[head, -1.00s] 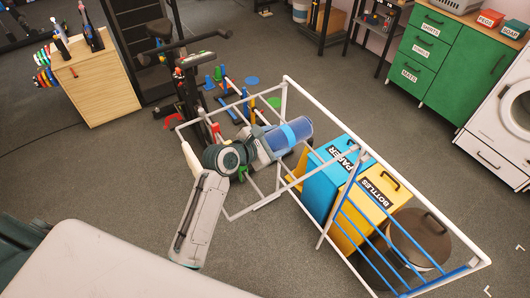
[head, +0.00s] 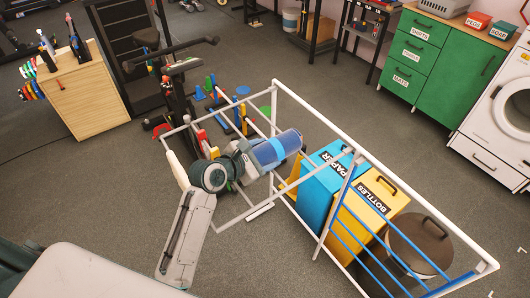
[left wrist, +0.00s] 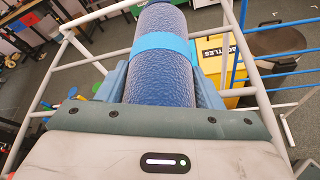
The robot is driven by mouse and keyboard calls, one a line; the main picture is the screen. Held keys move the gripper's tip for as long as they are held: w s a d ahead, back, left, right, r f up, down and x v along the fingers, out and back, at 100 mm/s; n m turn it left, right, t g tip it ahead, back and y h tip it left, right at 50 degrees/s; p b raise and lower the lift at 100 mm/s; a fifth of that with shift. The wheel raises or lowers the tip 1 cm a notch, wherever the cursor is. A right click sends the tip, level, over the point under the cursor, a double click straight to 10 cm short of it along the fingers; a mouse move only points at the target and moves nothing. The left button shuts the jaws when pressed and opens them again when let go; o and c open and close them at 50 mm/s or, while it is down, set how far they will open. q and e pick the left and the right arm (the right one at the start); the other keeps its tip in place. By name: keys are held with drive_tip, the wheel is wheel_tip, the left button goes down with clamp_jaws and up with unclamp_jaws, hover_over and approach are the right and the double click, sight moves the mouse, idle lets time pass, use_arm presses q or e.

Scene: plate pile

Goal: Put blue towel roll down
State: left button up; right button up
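The blue towel roll (head: 272,152) is a dark blue cylinder with a lighter blue band. My left gripper (head: 248,162) is shut on it, and it points away to the upper right. In the left wrist view the roll (left wrist: 160,80) lies between the two fingers (left wrist: 160,85), one against each side. In the head view the roll appears over the white tubular rack (head: 313,112); I cannot tell whether it touches the rack. My right gripper is not in view.
A blue PAPER bin (head: 318,190), a yellow BOTTLES bin (head: 360,215) and a dark lidded bin (head: 418,245) stand behind the rack's bars. An exercise bike (head: 182,100) stands beyond it. Open grey floor lies left and at back right.

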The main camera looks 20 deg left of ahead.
use_arm(q)
drive_tip(key=o, duration=0.4)
drive_tip(key=shift+c, duration=0.2)
drive_tip(key=shift+r, duration=0.1)
drive_tip(key=b+v, duration=0.1)
drive_tip(key=v, duration=1)
drive_tip(key=shift+s+a+r+b, duration=0.1)
drive_tip(key=shift+s+a+b, duration=0.15)
drive_tip(key=shift+b, duration=0.1)
drive_tip(key=shift+s+r, duration=0.1)
drive_tip(key=shift+s, duration=0.05)
